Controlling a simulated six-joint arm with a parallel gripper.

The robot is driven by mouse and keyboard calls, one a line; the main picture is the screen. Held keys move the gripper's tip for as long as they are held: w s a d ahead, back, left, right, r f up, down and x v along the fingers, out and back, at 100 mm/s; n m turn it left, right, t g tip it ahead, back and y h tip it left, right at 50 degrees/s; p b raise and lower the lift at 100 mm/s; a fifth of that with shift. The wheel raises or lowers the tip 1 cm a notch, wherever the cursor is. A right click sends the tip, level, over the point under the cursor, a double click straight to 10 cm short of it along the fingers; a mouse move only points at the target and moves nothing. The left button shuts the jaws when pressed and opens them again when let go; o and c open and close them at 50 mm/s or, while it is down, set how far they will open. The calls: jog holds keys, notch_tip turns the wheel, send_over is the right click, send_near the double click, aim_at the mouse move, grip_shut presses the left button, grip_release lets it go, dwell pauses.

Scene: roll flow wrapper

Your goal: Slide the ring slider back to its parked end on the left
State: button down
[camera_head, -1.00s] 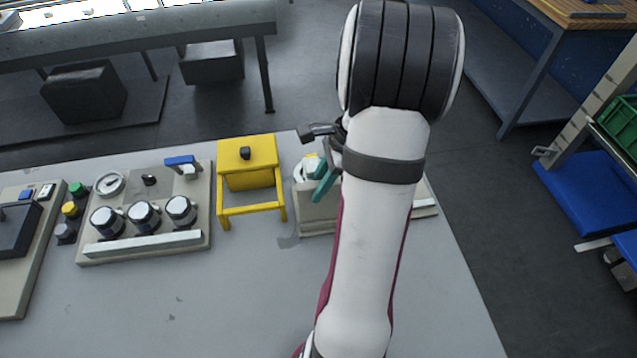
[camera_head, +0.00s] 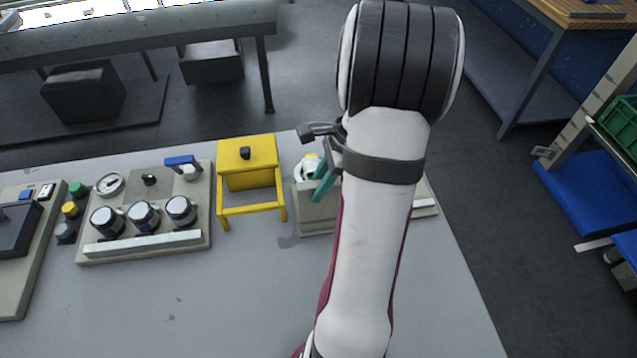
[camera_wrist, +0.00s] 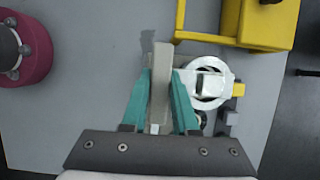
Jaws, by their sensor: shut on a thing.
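My gripper (camera_wrist: 162,95) has teal fingers shut on either side of a pale upright bar (camera_wrist: 163,60) of the flow wrapper. The held part, which I take to be the ring slider, is mostly hidden between the fingers. A small white piece (camera_wrist: 154,128) shows there. A white ring-shaped roll (camera_wrist: 222,77) with a yellow tab sits just right of the right finger in the wrist view. In the head view my arm covers much of the wrapper's beige base (camera_head: 315,217), and only one teal finger (camera_head: 322,186) shows beside the roll.
A yellow stand (camera_head: 247,148) is close to the wrapper's left end; it also shows at the top of the wrist view (camera_wrist: 263,25). A panel with gauge and knobs (camera_head: 195,235) lies farther left. The table's front (camera_head: 230,310) is clear.

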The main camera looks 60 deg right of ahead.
jog(key=s+d, duration=1.7)
jog(key=shift+s+d, duration=0.35)
jog(key=shift+s, duration=0.05)
jog(key=c, duration=0.7)
grip_release()
jog(key=shift+r, duration=0.1)
jog(key=v, duration=1.2)
jog(key=shift+w, duration=0.1)
jog(key=shift+a, duration=0.1)
